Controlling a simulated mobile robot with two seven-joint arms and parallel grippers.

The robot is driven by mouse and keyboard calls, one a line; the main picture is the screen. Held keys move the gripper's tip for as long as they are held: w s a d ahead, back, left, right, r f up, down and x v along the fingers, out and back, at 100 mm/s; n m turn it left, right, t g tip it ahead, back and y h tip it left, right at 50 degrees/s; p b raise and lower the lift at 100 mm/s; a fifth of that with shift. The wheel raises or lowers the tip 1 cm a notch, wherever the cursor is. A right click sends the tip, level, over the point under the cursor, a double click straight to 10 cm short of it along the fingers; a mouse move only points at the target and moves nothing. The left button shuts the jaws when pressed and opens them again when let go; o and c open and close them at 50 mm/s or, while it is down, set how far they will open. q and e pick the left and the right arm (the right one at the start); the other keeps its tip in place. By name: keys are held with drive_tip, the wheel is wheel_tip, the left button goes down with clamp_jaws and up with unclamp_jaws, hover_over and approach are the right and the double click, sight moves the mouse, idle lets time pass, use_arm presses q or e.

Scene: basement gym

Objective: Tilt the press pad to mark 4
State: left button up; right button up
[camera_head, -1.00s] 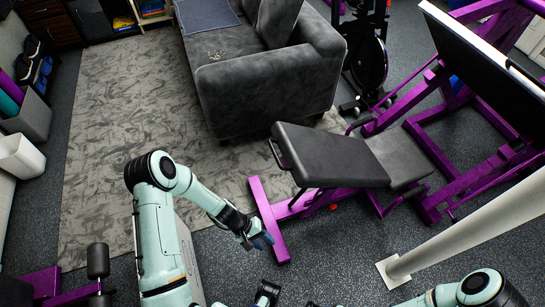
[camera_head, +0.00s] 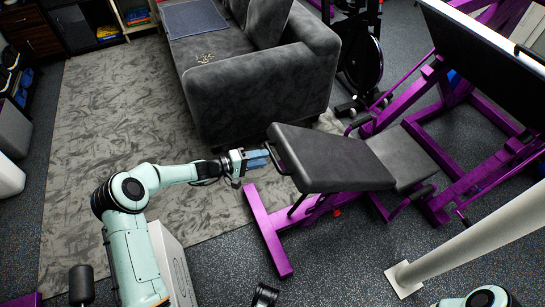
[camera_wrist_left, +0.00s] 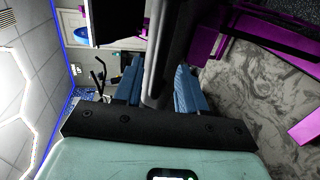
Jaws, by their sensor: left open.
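The press pad (camera_head: 335,162) is a dark padded board on a purple frame, raised at its near left end. A dark handle (camera_head: 279,157) sits on that end. My left gripper (camera_head: 258,159) is at the handle, its blue fingers pointing right towards the pad. In the left wrist view the fingers are apart, with a dark bar (camera_wrist_left: 156,60) showing between them; I cannot tell whether they touch it. No numbered marks are readable. My right gripper is not clearly seen.
A grey sofa (camera_head: 260,85) stands behind the pad's left end. The purple base (camera_head: 267,232) lies below the pad. A white post (camera_head: 470,235) stands at the right. The patterned rug (camera_head: 110,130) is mostly clear.

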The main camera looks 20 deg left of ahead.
sight(272, 154)
use_arm(q)
drive_tip(key=x, duration=0.5)
drive_tip(key=shift+b, duration=0.35)
use_arm(e)
drive_tip(key=shift+w+d+f, duration=0.35)
drive_tip(key=shift+w+f, duration=0.2)
drive_tip(key=shift+w, duration=0.2)
